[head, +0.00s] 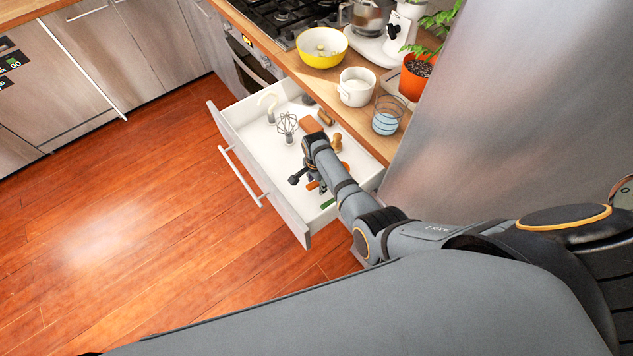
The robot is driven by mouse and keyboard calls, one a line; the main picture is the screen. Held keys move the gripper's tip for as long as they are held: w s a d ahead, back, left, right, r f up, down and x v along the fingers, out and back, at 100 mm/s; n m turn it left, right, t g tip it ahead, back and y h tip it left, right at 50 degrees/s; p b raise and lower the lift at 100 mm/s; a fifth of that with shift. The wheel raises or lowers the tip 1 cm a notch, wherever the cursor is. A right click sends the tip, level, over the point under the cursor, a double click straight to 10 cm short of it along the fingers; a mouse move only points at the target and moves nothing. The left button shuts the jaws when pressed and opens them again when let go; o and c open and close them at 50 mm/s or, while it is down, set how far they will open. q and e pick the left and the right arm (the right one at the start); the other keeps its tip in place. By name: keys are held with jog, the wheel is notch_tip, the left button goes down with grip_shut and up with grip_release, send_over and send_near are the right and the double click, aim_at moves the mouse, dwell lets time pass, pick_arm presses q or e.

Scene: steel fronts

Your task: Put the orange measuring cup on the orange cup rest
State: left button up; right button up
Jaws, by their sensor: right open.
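The drawer (236,136) is pulled open below the counter. My right gripper (303,182) is over its right part, open, with its fingers pointing down among small items. Small orange pieces (312,186) show beside the fingers, partly hidden by my arm. I cannot tell which of them is the orange measuring cup or the orange cup rest. A small green item (328,204) lies near the drawer's front right. My left gripper is not in view.
The drawer also holds a whisk (287,126), a pale hook-shaped tool (268,104) and wooden items (326,117). On the counter stand a yellow bowl (322,57), a white pot (355,92), a glass (386,122) and a potted plant (413,82). A steel fridge side (490,120) rises at right.

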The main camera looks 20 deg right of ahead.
notch_tip(320, 180, up, 8)
jog(key=shift+f, duration=0.25)
